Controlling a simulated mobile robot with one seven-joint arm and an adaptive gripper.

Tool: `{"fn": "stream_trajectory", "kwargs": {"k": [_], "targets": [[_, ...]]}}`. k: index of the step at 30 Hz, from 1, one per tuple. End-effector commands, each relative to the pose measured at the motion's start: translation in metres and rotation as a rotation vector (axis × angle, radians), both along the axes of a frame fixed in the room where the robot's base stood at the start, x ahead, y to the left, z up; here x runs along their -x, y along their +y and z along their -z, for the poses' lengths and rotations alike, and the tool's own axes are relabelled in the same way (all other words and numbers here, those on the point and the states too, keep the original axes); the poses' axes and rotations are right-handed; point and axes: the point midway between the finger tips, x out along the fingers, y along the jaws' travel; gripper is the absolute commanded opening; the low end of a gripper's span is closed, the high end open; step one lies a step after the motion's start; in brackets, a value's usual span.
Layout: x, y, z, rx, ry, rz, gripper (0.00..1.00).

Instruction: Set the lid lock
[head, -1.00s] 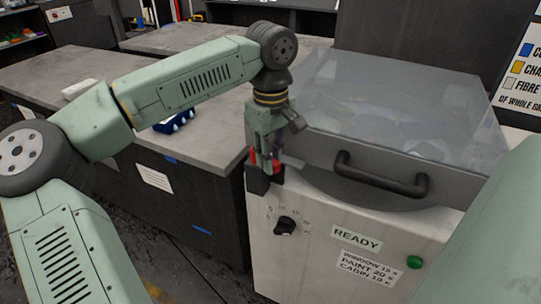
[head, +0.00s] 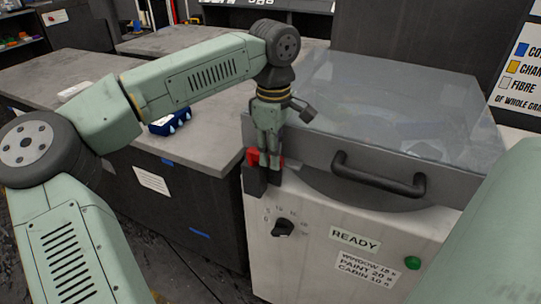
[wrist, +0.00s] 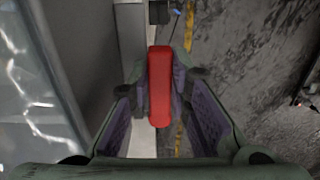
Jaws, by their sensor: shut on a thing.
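The lid lock is a red lever (head: 252,157) on a dark block (head: 254,181) at the front left corner of the machine. My gripper (head: 268,174) points down at that corner, and its fingers partly hide the lever. In the wrist view the red lever (wrist: 160,88) lies lengthwise between the two fingers, and my gripper (wrist: 163,112) is shut on it. The clear lid (head: 400,100) is down on the machine, with a dark bar handle (head: 378,177) on its front.
The machine's pale front (head: 320,215) carries a dark knob (head: 283,228), a READY label (head: 355,239) and a green button (head: 412,263). A grey workbench (head: 60,85) stands to the left with a blue item (head: 170,124) on it. A gap separates bench and machine.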

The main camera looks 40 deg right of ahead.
Motion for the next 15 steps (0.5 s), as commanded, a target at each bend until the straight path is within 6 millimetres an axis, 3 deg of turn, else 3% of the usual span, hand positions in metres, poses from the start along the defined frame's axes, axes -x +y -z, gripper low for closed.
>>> {"fn": "stream_trajectory", "kwargs": {"k": [8, 9, 15], "targets": [[-0.0006, -0.0003, -0.0001, 0.0, -0.001, -0.008, 0.0], [-0.0005, -0.0002, -0.0001, 0.0, -0.001, -0.008, 0.19], [-0.0004, -0.0003, -0.0001, 0.0, -0.001, -0.007, 0.33]]}}
